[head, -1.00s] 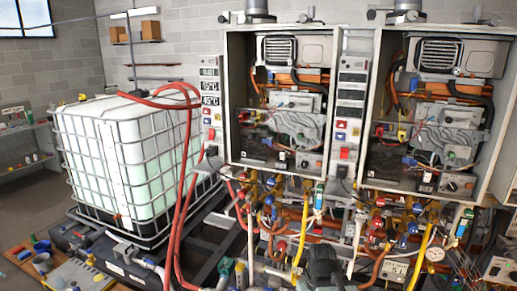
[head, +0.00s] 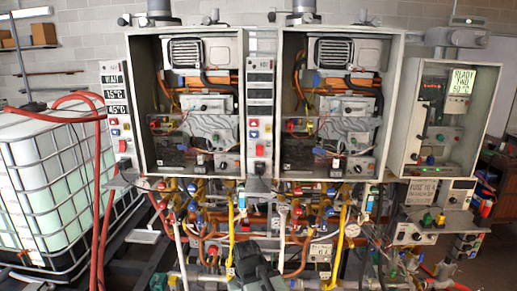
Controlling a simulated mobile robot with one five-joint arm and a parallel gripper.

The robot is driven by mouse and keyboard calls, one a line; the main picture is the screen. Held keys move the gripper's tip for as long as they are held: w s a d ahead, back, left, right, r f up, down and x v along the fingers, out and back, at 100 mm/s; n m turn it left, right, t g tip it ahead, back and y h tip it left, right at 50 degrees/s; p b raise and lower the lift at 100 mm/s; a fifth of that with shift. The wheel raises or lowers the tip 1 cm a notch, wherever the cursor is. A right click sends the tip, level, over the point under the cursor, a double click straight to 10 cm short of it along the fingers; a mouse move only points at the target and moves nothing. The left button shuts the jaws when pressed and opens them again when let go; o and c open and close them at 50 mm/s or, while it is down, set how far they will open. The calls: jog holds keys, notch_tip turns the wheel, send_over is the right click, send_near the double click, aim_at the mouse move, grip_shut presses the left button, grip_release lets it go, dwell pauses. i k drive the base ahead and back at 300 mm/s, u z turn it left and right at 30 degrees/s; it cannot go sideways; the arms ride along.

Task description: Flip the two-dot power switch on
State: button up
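Two narrow control strips stand beside the open heaters. The left strip (head: 116,115) has lit displays and a red switch (head: 123,146) low on it. The middle strip (head: 259,105) has dark displays and a red switch (head: 259,150) near its bottom. Dot marks are too small to read, so I cannot tell which switch has two dots. A dark shape at the bottom centre, apparently my gripper (head: 262,268), is below both strips and apart from the switches. Its fingers cannot be made out.
Two open heaters (head: 198,36) (head: 344,33) fill the middle. A third unit (head: 409,110) with a lit screen stands right. Dense pipes, valves and a gauge (head: 352,230) lie below. A white caged tank (head: 45,180) and red hoses (head: 97,230) are at left.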

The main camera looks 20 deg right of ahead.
aim_at(260, 148)
jog(key=k, duration=1.3)
jog(key=u, duration=0.5)
jog(key=i, duration=1.65)
jog(key=u, duration=0.8)
jog(key=k, duration=0.9)
jog(key=u, duration=0.15)
jog(key=i, duration=0.95)
jog(key=z, duration=0.1)
